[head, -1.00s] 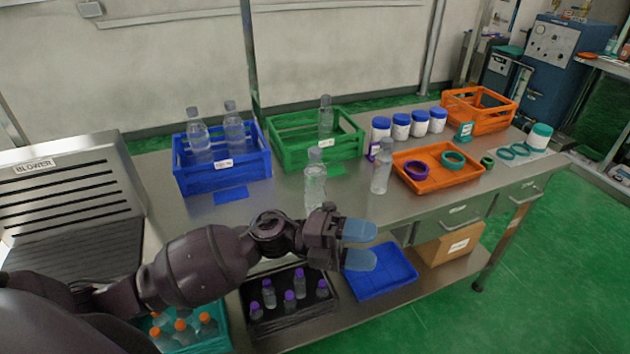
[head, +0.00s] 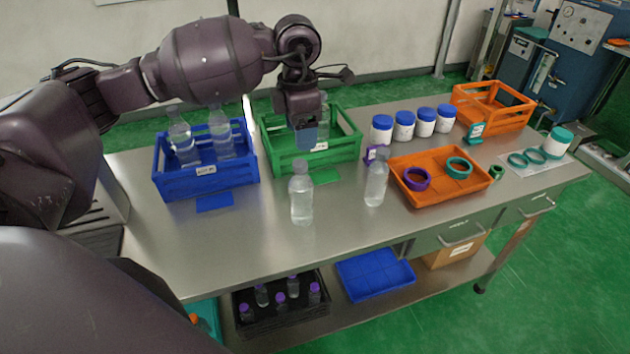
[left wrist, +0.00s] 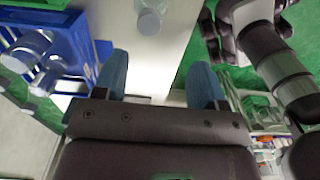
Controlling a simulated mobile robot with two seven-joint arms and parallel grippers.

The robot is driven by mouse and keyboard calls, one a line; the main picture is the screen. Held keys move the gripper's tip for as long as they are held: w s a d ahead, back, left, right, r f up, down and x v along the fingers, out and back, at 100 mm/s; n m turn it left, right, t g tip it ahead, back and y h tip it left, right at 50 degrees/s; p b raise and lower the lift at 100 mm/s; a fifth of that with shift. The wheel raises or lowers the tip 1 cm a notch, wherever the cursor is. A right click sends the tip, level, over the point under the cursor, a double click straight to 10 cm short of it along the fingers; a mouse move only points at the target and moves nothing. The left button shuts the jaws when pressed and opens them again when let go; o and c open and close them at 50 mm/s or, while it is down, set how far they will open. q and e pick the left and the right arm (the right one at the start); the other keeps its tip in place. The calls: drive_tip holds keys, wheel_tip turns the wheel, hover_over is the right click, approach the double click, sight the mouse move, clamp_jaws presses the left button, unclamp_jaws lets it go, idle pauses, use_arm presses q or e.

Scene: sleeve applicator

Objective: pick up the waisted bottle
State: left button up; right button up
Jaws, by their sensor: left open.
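Two clear bottles stand upright on the steel bench (head: 250,248): a near one (head: 301,198) in front of the green crate and another (head: 376,184) beside the orange tray. Both look uneven in outline; I cannot tell surely which is the waisted bottle. My left gripper (head: 306,138) points down, open and empty, in front of the green crate, behind and above the near bottle, apart from it. In the left wrist view its blue fingers (left wrist: 160,85) stand apart, with a clear bottle (left wrist: 149,17) beyond them at the top. My right gripper cannot be made out.
A blue crate (head: 210,184) and the green crate (head: 345,151) hold clear bottles. The orange tray (head: 440,197) holds purple and teal rings. White jars with blue lids (head: 404,126) stand behind it. The bench front left is clear.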

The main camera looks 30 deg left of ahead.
sight(300, 163)
use_arm(q)
drive_tip(key=shift+w+a, duration=0.1)
drive_tip(key=shift+w, duration=0.4)
drive_tip(key=shift+w+f, duration=0.2)
drive_tip(key=shift+f, duration=0.1)
drive_tip(key=f, duration=0.4)
drive_tip(key=shift+s+f, duration=0.1)
drive_tip(key=shift+s, duration=0.25)
drive_tip(key=shift+w+f, duration=0.1)
drive_tip(key=shift+f, duration=0.15)
drive_tip(key=shift+a+f+p, duration=0.15)
drive_tip(key=shift+f+p, duration=0.25)
drive_tip(key=shift+f, duration=0.15)
drive_tip(key=f, duration=0.4)
drive_tip(key=shift+a+p, duration=0.25)
drive_tip(key=shift+p, duration=0.05)
drive_tip(key=c, duration=0.8)
clamp_jaws()
use_arm(e)
drive_tip(key=shift+s+d+r, duration=0.1)
drive_tip(key=shift+s+r, duration=0.15)
drive_tip(key=shift+r, duration=0.05)
